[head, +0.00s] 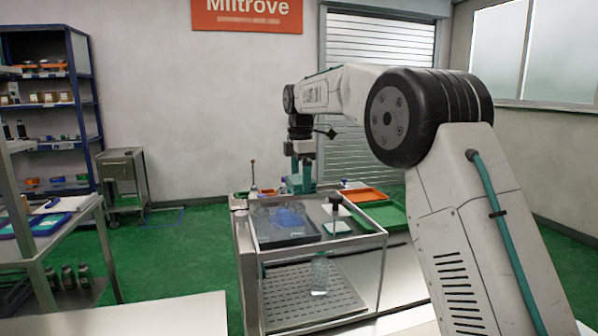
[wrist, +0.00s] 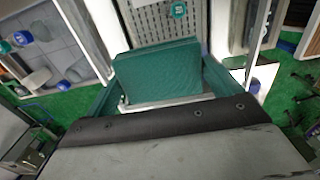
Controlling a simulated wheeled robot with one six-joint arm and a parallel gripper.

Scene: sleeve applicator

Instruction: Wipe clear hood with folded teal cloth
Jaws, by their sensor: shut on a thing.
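My gripper (head: 301,184) is shut on the folded teal cloth (wrist: 157,72). In the wrist view the cloth is a ribbed, flat teal pad between my two teal fingers. In the head view my gripper hangs behind and above the clear hood (head: 322,241), a see-through box with a metal-edged frame. The cloth cannot be told from the teal fingers in the head view. I cannot tell whether the cloth touches any surface.
A clear bottle (head: 320,274) stands on a perforated plate (head: 295,293) inside the hood. Behind are a dark tray (head: 284,232) with blue items, an orange tray (head: 364,195) and a green tray (head: 388,217). A side bench (head: 60,232) stands left, with green floor between.

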